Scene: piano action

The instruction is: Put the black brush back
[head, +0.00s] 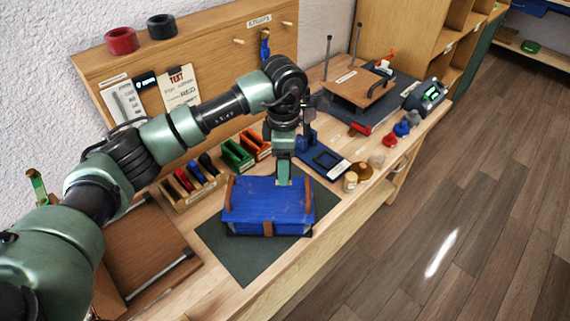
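A black-handled item (207,162), which may be the black brush, is at the right end of a small wooden rack (190,202). It is beside a blue handle (195,171) and a red handle (184,180). My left gripper (284,182) points down at the back top edge of a blue case (262,212) with brown straps. The fingertips are small and seen from behind, so I cannot tell whether they are open or hold anything. My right gripper is out of view.
The blue case lies on a dark green mat (222,246). A pegboard (205,52) rises behind.

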